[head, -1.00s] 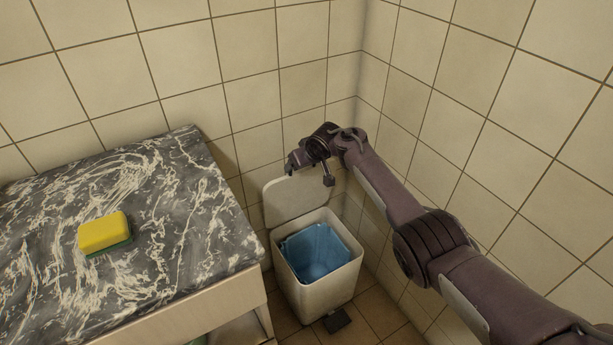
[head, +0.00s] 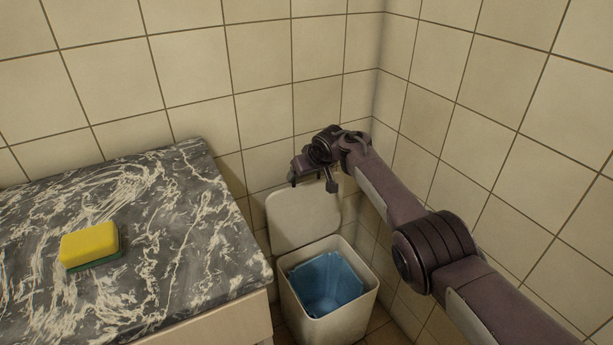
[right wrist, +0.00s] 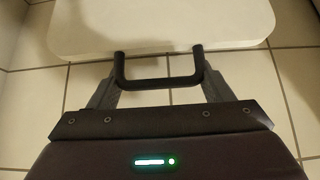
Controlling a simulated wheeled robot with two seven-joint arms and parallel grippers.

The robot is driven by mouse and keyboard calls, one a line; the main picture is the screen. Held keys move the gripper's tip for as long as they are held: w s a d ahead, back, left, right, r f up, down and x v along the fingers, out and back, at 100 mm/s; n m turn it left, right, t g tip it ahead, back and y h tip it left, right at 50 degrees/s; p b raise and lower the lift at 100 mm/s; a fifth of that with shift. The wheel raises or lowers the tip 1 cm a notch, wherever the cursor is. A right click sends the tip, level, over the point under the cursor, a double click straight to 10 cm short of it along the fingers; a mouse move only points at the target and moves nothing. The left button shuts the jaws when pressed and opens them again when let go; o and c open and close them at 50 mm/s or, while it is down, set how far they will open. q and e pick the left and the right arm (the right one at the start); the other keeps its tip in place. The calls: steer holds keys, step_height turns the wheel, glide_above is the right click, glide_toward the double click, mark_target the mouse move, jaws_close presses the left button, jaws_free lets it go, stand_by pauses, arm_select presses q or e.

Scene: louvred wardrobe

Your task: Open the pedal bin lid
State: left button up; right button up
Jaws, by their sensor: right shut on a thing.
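The pedal bin (head: 350,324) stands on the floor in the tiled corner, right of the counter. Its pale lid (head: 303,218) is raised and stands nearly upright at the back of the bin. The opening is uncovered and shows a blue inner bucket (head: 326,284). My right gripper (head: 312,180) is at the lid's top edge. In the right wrist view, the gripper (right wrist: 158,80) is shut on a black U-shaped handle (right wrist: 160,83) at the edge of the lid (right wrist: 160,22). My left gripper is not in view.
A black-and-white marbled counter (head: 170,235) fills the left, close beside the bin. A yellow and green sponge (head: 90,245) lies on it. Tiled walls stand close behind the bin and on its right.

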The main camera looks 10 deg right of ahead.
steer(key=shift+w+r, duration=0.1)
steer(key=shift+r, duration=0.05)
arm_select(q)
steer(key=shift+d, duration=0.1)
arm_select(e)
steer(key=o, duration=1.2)
steer(key=shift+o, duration=0.2)
steer(key=shift+r+p, duration=0.25)
steer(key=shift+p, duration=0.15)
arm_select(q)
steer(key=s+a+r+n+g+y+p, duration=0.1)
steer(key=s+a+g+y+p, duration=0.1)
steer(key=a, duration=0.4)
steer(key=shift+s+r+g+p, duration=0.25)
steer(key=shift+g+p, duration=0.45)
steer(key=shift+p, duration=0.45)
arm_select(e)
steer(key=v, duration=0.7)
steer(key=shift+s, duration=0.25)
steer(key=shift+d, duration=0.1)
